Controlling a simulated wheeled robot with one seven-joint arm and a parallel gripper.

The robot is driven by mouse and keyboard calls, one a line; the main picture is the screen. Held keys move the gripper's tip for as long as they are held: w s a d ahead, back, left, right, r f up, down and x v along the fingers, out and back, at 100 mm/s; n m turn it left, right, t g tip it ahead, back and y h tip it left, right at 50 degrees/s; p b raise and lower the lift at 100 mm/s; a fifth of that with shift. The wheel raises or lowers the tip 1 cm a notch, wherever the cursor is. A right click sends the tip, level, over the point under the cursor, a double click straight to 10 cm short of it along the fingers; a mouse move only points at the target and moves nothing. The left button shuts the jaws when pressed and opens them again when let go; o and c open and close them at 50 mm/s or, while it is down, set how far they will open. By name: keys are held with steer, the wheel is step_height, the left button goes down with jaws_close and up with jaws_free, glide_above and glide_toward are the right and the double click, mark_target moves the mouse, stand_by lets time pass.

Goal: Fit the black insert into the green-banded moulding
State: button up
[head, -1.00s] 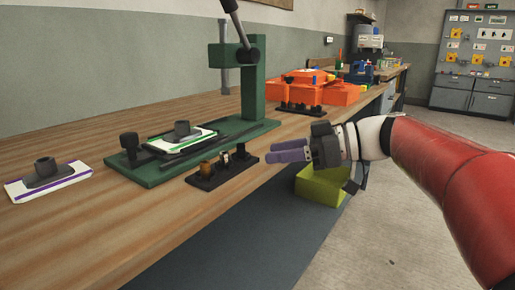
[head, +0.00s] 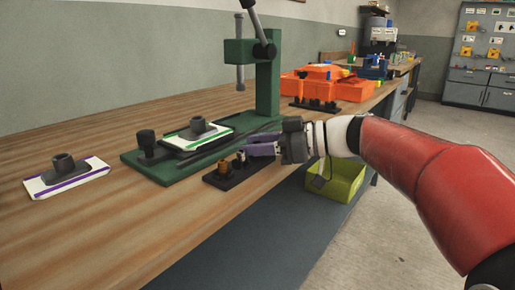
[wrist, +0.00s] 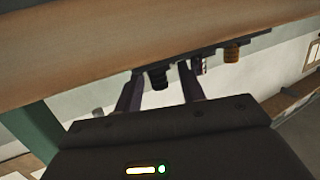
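The green-banded moulding (head: 183,141), a white plate with a dark raised socket, sits on the green press base (head: 165,174). A small dark rack (head: 236,179) in front of the press holds a brass insert (head: 222,168) and a silvery one (head: 241,159). My gripper (head: 262,149) is at the rack's right end, its purple fingers level with the insert tops and partly hiding that end. In the wrist view the fingers (wrist: 160,74) are apart, with the black insert (wrist: 158,80) seen between them; I cannot tell whether they touch it. The brass insert (wrist: 232,53) is to the right.
A purple-banded moulding (head: 66,178) lies on the bench at the left. The press column (head: 267,85) and lever rise behind my gripper. Orange moulds (head: 325,82) stand farther back. A yellow-green bin (head: 340,180) is below the bench edge. The front left bench is clear.

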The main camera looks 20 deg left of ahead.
jaws_close()
